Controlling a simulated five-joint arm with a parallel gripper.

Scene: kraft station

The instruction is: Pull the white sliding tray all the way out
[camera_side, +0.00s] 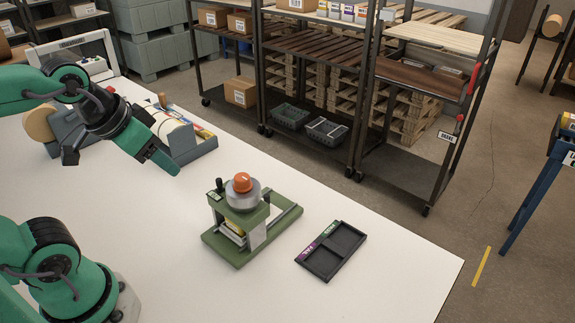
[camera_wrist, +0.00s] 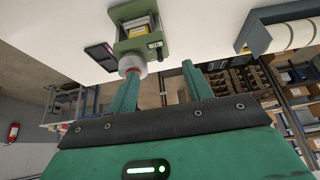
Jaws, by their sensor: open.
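A green press-like device (camera_side: 226,249) stands on the white table, with a grey round part and an orange knob (camera_side: 242,182) on top. A pale part, seemingly the white sliding tray (camera_side: 257,236), shows low in its frame, with something yellow beside it. How far the tray is out is hard to tell. The device also shows at the top of the wrist view (camera_wrist: 125,47). My gripper (camera_side: 168,162) is open and empty, in the air to the left of the device and above it. Its two green fingers (camera_wrist: 160,78) are spread apart in the wrist view, touching nothing.
A black two-compartment tray (camera_side: 331,251) with purple and green labels lies right of the device. A grey dispenser with a white roll (camera_side: 178,140) stands at the back edge. Shelving racks (camera_side: 315,60) stand behind the table. The table in front is clear.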

